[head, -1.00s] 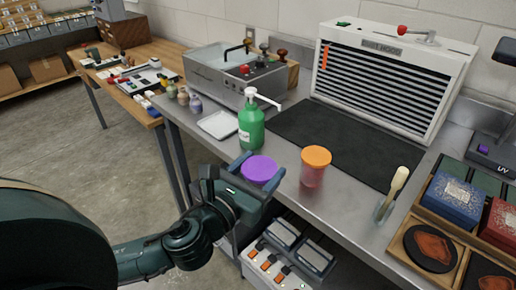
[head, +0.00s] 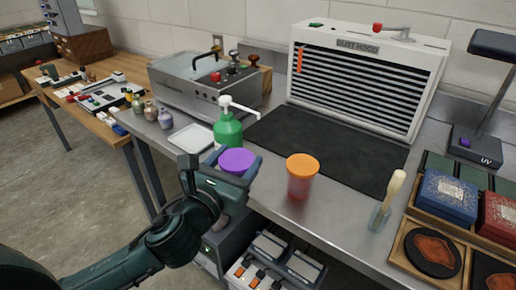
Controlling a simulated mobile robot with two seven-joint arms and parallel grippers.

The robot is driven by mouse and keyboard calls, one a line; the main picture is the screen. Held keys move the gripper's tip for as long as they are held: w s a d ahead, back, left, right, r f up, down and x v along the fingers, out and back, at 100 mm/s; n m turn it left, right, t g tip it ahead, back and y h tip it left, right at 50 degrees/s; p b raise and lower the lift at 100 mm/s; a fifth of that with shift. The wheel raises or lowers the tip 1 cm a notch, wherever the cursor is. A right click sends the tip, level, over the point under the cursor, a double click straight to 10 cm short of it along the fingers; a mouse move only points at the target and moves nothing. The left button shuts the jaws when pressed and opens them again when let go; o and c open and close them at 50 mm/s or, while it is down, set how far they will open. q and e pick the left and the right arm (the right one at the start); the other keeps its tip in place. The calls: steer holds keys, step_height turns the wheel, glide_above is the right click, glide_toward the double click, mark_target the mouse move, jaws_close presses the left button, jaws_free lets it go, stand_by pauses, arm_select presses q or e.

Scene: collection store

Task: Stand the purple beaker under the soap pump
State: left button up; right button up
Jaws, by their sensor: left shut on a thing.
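The purple beaker (head: 237,161) shows its purple top between the fingers of my left gripper (head: 238,165), which is shut on it. Its lower part is hidden by the gripper. The green soap pump bottle (head: 228,131) with a white nozzle (head: 238,107) stands on the steel bench just behind the beaker. The nozzle points to the right, and the beaker is in front of the bottle, not below the nozzle tip. The beaker hides the bottle's lower part. My right gripper is not in view.
An orange-topped container (head: 301,177) stands to the right of the beaker. A white tray (head: 191,139) lies left of the bottle, with small bottles (head: 150,111) beyond it. A dark mat (head: 325,147) lies before the dust hood (head: 362,80). A brush in a glass (head: 381,214) stands further right.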

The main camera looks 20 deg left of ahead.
arm_select(q)
steer(key=w+f, duration=0.1)
steer(key=w, duration=0.2)
steer(key=w+d+f, duration=0.1)
steer(key=w, duration=0.3)
steer(key=w+f, duration=0.1)
steer(key=w, duration=0.2)
steer(key=shift+w+d+f+b, duration=0.1)
steer(key=shift+w+d+b, duration=0.05)
steer(key=shift+b, duration=0.15)
steer(key=shift+f, duration=0.3)
steer(key=o, duration=1.1)
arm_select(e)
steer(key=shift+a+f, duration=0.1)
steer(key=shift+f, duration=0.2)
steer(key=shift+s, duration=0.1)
